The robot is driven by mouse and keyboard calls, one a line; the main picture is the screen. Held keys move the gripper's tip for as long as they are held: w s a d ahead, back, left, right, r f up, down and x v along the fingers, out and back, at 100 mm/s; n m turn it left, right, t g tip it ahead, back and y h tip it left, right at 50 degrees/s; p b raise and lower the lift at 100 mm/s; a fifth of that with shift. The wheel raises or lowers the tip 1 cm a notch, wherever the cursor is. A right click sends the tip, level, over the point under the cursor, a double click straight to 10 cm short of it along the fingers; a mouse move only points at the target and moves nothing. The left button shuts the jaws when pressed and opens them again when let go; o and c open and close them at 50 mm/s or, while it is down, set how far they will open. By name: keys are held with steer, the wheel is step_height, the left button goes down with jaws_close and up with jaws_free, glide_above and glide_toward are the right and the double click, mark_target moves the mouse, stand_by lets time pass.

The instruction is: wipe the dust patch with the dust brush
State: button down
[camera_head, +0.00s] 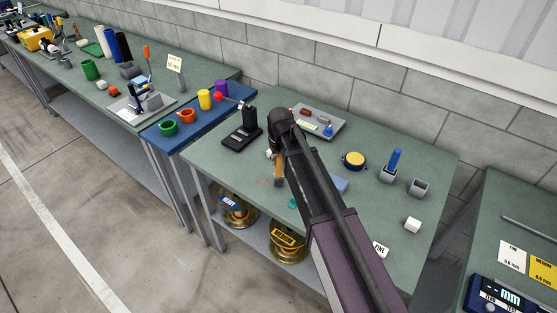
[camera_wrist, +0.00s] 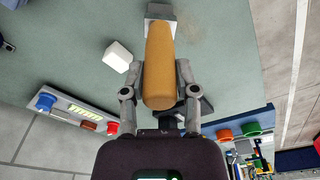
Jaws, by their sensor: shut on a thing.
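The dust brush (camera_wrist: 160,70) has an orange-brown handle and a pale grey head (camera_wrist: 160,12) at the top of the wrist view. My gripper (camera_wrist: 161,72) is shut on the handle, one finger on each side. In the head view the brush (camera_head: 280,172) shows partly beside my arm, low over the green table. The dust patch (camera_head: 265,182) is a faint brownish smear on the tabletop, just left of the brush. A faint brownish area (camera_wrist: 194,22) also shows right of the brush head in the wrist view. I cannot tell whether the head touches the table.
A white block (camera_wrist: 118,57) lies near the brush. A tray of small parts (camera_head: 318,122), a black stand (camera_head: 243,130), a yellow-topped round tin (camera_head: 354,160) and grey holders (camera_head: 419,187) stand on the table. The table's front edge is close to the dust patch.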

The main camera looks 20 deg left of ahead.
steer(key=shift+f+b, duration=0.35)
steer(key=shift+f, duration=0.05)
steer(key=shift+a, duration=0.1)
steer(key=a, duration=0.1)
steer(key=w+a, duration=0.1)
steer(key=a, duration=0.1)
steer(key=shift+w+a+r, duration=0.15)
steer(key=shift+a, duration=0.05)
stand_by(0.5)
stand_by(0.3)
steer(key=shift+w+a, duration=0.35)
steer(key=shift+a, duration=0.55)
steer(key=shift+w+a, duration=0.3)
steer(key=shift+a, duration=0.65)
steer(key=shift+w+a, duration=0.3)
steer(key=shift+a, duration=0.55)
steer(key=shift+w+a, duration=0.3)
steer(key=shift+a, duration=0.55)
